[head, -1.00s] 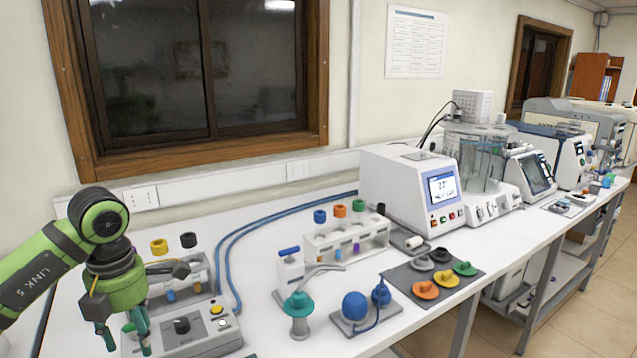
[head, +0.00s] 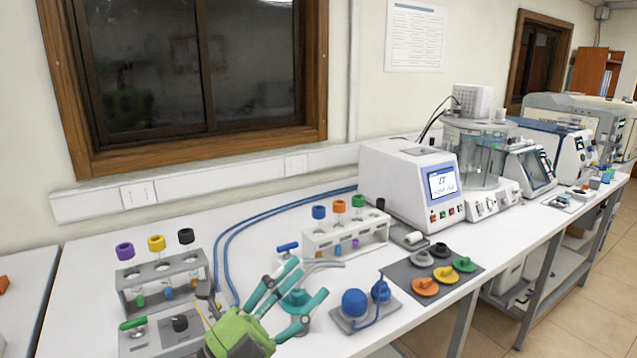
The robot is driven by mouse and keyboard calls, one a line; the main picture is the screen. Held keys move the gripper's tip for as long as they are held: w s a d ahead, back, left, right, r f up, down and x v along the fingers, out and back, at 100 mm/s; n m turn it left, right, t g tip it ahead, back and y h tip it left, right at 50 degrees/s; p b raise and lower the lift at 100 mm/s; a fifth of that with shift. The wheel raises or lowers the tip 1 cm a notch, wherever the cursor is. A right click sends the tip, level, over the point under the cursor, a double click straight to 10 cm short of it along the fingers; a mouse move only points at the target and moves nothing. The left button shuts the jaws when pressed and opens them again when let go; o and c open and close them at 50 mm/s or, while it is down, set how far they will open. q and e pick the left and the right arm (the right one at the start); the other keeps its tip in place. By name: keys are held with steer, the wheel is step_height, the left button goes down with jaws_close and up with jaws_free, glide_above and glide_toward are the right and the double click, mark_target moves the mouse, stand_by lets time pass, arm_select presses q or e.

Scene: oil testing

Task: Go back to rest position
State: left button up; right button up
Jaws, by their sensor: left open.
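My left gripper (head: 285,298) is in the lower middle of the head view, green with teal fingers. Its fingers are spread open and empty, pointing up and right across the white bench (head: 240,195). The gripper body hides part of the grey control box (head: 150,340) and the bench front. My right gripper is not in view.
A rack with colour-capped tubes (head: 165,290) stands left, another rack (head: 345,237) further back. Blue bulbs (head: 355,303) and a grey mat with coloured knobs (head: 402,272) lie to the right. A white instrument with a screen (head: 410,185) stands behind. Blue hoses (head: 245,222) cross the bench.

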arm_select(q)
steer(key=w+a+f+n+t+y, duration=0.2)
steer(key=a+f+n+t+y, duration=0.2)
steer(key=a+f+n+y, duration=1)
steer(key=s+a+f+n+g+y, duration=0.1)
steer(key=s+f+n+g+y, duration=0.35)
steer(key=f+n, duration=0.4)
steer(key=s+a+f+n+g, duration=0.1)
steer(key=s+f+g, duration=0.5)
steer(key=s, duration=0.5)
steer(key=s+f+n+g, duration=0.2)
steer(key=s+f+g, duration=0.3)
steer(key=s+f, duration=0.45)
step_height(320, 180, down, 22)
steer(key=s+g, duration=0.1)
steer(key=s, duration=0.2)
steer(key=s+a+f+g, duration=0.1)
steer(key=s+a+f, duration=0.2)
steer(key=s+f, duration=1.1)
steer(key=shift+s, duration=0.6)
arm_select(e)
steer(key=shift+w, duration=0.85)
arm_select(q)
steer(key=shift+m, duration=0.25)
steer(key=shift+c, duration=0.4)
